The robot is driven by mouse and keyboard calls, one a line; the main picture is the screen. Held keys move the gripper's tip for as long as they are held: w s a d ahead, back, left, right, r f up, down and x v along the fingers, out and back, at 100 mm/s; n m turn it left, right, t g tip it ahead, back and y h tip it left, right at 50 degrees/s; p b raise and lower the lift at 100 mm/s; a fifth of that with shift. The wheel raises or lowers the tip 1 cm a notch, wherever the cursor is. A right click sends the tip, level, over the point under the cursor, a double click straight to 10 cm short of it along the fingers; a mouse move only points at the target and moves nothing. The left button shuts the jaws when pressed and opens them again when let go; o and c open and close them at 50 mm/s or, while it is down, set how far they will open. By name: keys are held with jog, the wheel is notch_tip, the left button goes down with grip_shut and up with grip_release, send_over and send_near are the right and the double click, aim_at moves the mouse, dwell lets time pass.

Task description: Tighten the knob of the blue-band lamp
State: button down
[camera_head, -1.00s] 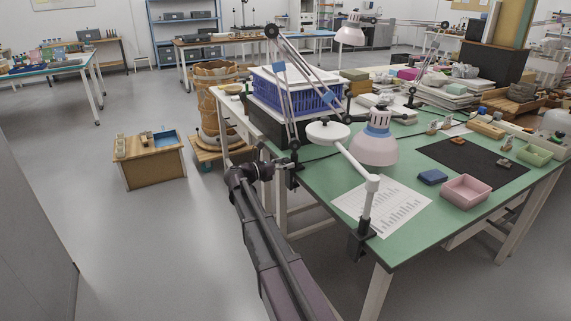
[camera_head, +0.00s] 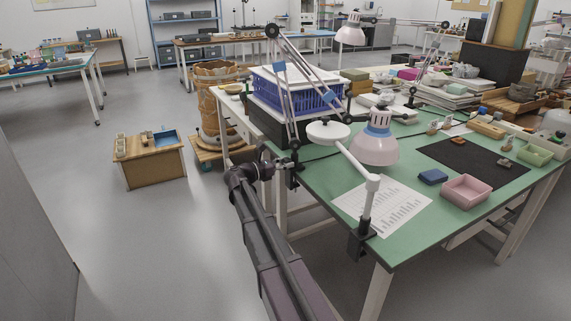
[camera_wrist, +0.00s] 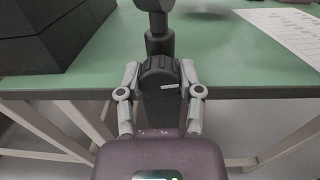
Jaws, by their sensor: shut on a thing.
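The blue-band lamp has a pinkish-white shade (camera_head: 375,146) with a blue band near its top and a jointed grey arm (camera_head: 286,100) with blue bands. Its black clamp (camera_head: 291,178) sits on the left edge of the green table. In the wrist view the dark round knob (camera_wrist: 160,76), with a white mark line on its face, is on the clamp below the post (camera_wrist: 158,18). My gripper (camera_wrist: 160,82) is shut on the knob, one finger on each side. In the head view my gripper (camera_head: 268,168) is at the clamp, its fingertips hard to make out.
A second, white lamp (camera_head: 328,132) is clamped on the front table corner, right of my arm. A blue crate (camera_head: 300,92) stands on a black box behind the clamp. A paper sheet (camera_head: 400,212), blue block (camera_head: 433,176) and pink tray (camera_head: 467,190) lie on the table.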

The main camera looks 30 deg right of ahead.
jog(key=shift+m, duration=2.1)
jog(key=shift+c, duration=1.3)
grip_release()
jog(key=a, duration=1.2)
jog(key=shift+s, duration=0.35)
